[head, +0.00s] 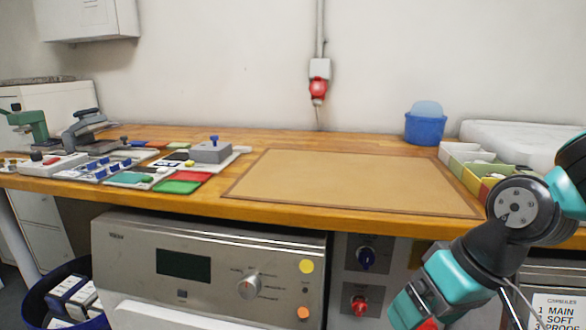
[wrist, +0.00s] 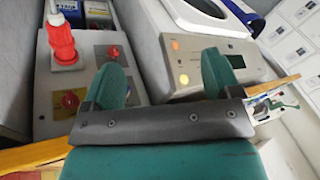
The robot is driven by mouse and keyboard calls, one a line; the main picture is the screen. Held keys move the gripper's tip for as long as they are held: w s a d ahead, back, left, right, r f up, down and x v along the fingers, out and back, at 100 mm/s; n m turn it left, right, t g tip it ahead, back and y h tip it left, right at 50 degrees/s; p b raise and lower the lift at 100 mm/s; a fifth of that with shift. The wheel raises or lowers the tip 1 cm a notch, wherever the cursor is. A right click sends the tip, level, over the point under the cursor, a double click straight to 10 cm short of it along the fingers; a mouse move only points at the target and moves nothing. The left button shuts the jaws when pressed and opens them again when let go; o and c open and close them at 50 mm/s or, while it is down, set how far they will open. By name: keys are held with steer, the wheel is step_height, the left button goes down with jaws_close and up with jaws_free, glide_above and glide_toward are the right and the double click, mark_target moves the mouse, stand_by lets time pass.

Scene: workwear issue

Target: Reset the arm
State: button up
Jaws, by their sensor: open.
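My gripper (wrist: 162,82) shows in the wrist view as two teal fingers set wide apart on a dark bracket. It is open, with nothing between the fingers. The wrist view looks past it at the grey panels under the counter, with red knobs and an appliance front. In the head view my teal and black arm is at the lower right, in front of the counter edge. It bends down to the left, and the gripper's fingertips are out of that picture.
A wooden counter (head: 330,143) carries a bare tan mat (head: 350,180). Tools and coloured pads (head: 180,187) lie at left. A blue tub (head: 425,128) and divided bins (head: 465,165) stand at right, near my arm. An appliance (head: 210,270) and a knob panel (head: 362,275) sit below.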

steer(key=s+a+r+n+g, duration=0.25)
steer(key=s+r, duration=0.25)
steer(key=s, duration=0.4)
step_height(320, 180, up, 16)
steer(key=p, duration=1.5)
steer(key=shift+a+f+n+t+p, duration=0.2)
steer(key=shift+f+n+t+p, duration=0.05)
steer(key=shift+n+t+p, duration=0.1)
steer(key=shift+w, duration=0.1)
steer(key=shift+c, duration=0.5)
